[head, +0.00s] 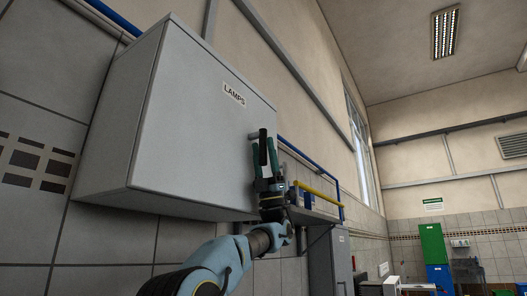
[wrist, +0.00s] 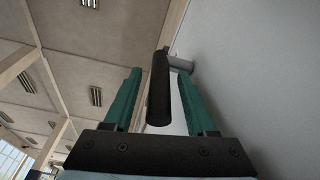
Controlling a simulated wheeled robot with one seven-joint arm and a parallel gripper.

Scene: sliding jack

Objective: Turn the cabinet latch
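A grey wall cabinet (head: 200,120) with a "LAMPS" label hangs on the tiled wall in the head view. Its latch (head: 263,150) is a dark handle near the right edge of the door. In the wrist view the latch (wrist: 160,90) is a black bar on a light grey stem coming out of the door (wrist: 250,70). My gripper (head: 263,160) is at the latch, its green fingers open on either side of the bar. In the wrist view the gripper (wrist: 160,95) shows gaps between the bar and both fingers. The cabinet door looks closed.
A green cabinet (head: 432,245) is far off at the right. The space in front of the cabinet door looks free.

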